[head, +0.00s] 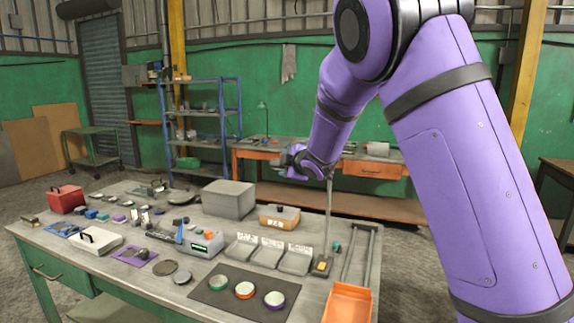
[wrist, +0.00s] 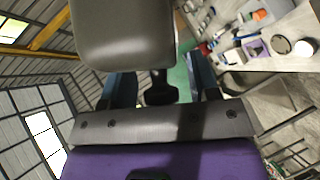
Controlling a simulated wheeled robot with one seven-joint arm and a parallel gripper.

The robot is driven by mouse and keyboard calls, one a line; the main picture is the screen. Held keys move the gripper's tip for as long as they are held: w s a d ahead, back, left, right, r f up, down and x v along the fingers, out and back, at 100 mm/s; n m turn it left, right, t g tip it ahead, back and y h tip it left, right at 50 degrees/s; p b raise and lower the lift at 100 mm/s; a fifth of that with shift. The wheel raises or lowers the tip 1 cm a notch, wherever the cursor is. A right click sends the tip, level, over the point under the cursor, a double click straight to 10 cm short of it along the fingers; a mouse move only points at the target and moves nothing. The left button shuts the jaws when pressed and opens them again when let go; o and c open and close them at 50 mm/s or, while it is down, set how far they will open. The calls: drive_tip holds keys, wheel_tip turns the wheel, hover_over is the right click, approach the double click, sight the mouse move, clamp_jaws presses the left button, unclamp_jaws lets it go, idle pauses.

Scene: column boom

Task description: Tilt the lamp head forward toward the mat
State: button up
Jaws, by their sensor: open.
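A thin upright pole (head: 329,215) rises from a dark base (head: 322,266) with a yellow patch on the workbench. Its top is beside my gripper (head: 288,163), where the lamp head is mostly hidden or too small to make out. In the wrist view a large grey-brown rounded body (wrist: 122,35), apparently the lamp head, fills the top. A dark knob-like part (wrist: 160,88) shows between the two fingers of my gripper (wrist: 162,92). The fingers are apart; I cannot tell whether they touch it. The dark mat (head: 212,293) lies at the bench front with several round tins on it.
Air above the mat looks clear.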

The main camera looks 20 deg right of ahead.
drive_tip(key=v, duration=1)
drive_tip(key=shift+s, duration=0.1)
drive_tip(key=s+d+r+m+g+h, duration=0.15)
drive_tip(key=s+d+m, duration=0.3)
drive_tip(key=s, duration=0.45)
drive_tip(key=s+d+r+m+g+h, duration=0.1)
drive_tip(key=s+d+r+m+g, duration=0.15)
drive_tip(key=s+m, duration=0.5)
drive_tip(key=s+a+f+m+g, duration=0.1)
drive_tip(key=s+m+g, duration=0.3)
drive_tip(key=s, duration=1.9)
drive_tip(key=shift+s+a+f+m+g, duration=0.3)
drive_tip(key=shift+a+f+m+g, duration=0.1)
drive_tip(key=shift+f+g, duration=0.1)
